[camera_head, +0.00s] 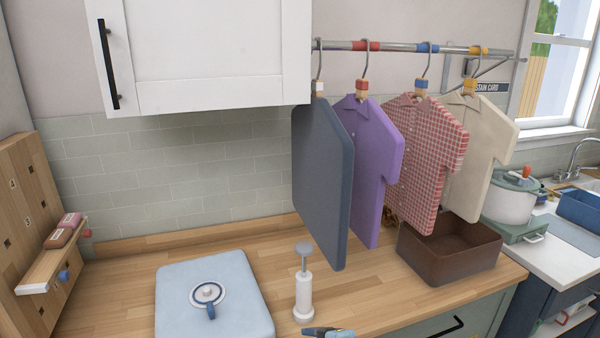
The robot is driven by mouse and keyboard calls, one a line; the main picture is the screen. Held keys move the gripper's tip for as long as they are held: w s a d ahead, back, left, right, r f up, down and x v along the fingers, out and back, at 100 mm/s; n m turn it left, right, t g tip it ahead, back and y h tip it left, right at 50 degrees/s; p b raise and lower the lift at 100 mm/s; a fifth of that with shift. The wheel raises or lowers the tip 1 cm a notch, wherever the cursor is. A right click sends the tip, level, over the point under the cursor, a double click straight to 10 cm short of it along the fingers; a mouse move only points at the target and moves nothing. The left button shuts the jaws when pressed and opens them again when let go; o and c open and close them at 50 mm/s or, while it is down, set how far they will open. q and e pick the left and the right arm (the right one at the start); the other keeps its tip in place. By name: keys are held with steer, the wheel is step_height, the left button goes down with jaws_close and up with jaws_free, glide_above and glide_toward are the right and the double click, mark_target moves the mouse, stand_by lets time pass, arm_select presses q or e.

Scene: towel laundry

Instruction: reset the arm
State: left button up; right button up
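Neither of my grippers can be made out in the head view. No arm of mine shows over the wooden counter (110,285) or by the hanging clothes. A small dark item with a blue end (327,332) is cut off by the bottom edge, and I cannot tell what it is. The task names no other object.
A grey-blue towel (322,185), purple shirt (372,165), red checked shirt (425,150) and cream shirt (482,150) hang from a rail (395,47). Bare counter lies left.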

steer(key=s+d+f+m+t+h+p, duration=0.1)
steer(key=s+d+f+m+t+h, duration=0.2)
steer(key=s+d+f+m, duration=1.4)
steer(key=s+m+h, duration=0.1)
steer(key=s+h, duration=0.1)
steer(key=s, duration=0.1)
steer(key=shift+s+f+m+t, duration=0.15)
steer(key=shift+f+m+t, duration=0.2)
steer(key=shift+m+t, duration=0.05)
